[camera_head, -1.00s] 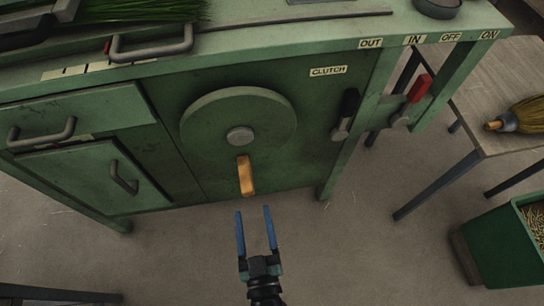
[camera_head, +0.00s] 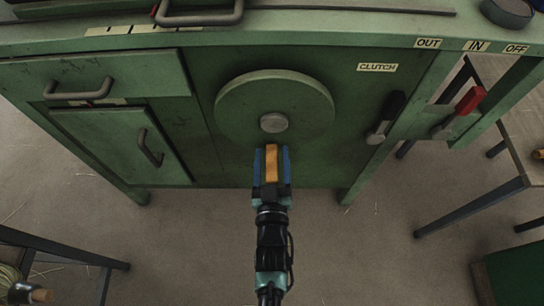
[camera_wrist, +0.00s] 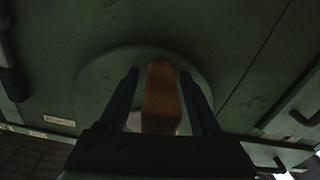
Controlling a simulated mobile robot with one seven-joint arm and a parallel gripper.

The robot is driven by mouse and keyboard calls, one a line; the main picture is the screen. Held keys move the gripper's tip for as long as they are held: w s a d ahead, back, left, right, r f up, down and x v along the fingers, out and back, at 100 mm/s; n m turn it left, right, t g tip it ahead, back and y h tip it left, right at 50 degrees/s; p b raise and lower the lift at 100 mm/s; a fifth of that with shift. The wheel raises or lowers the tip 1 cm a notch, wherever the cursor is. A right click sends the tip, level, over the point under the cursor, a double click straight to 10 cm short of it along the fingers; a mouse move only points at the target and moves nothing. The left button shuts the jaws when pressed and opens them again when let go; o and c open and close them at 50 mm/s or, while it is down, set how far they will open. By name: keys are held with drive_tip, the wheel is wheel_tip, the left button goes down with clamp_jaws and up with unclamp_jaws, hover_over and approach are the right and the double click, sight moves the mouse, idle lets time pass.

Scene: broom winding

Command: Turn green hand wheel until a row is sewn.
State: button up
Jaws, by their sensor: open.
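The green hand wheel (camera_head: 240,105) is a round disc on the front of the green machine, with a grey hub (camera_head: 273,122) at its middle. Its orange-brown wooden handle (camera_head: 271,163) is at the bottom of the wheel. My gripper (camera_head: 271,160) is open, with one blue finger on each side of the handle. In the wrist view the handle (camera_wrist: 160,95) stands between the two dark fingers, with visible gaps on both sides. The wheel (camera_wrist: 92,85) shows behind them. The sewn row is not in view.
A black clutch lever (camera_head: 386,118) and a red-handled lever (camera_head: 462,112) are right of the wheel. A drawer (camera_head: 110,82) and a cupboard door (camera_head: 115,148) with bar handles are on the left. A bench (camera_head: 525,150) stands at the right.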

clamp_jaws()
idle(1.4)
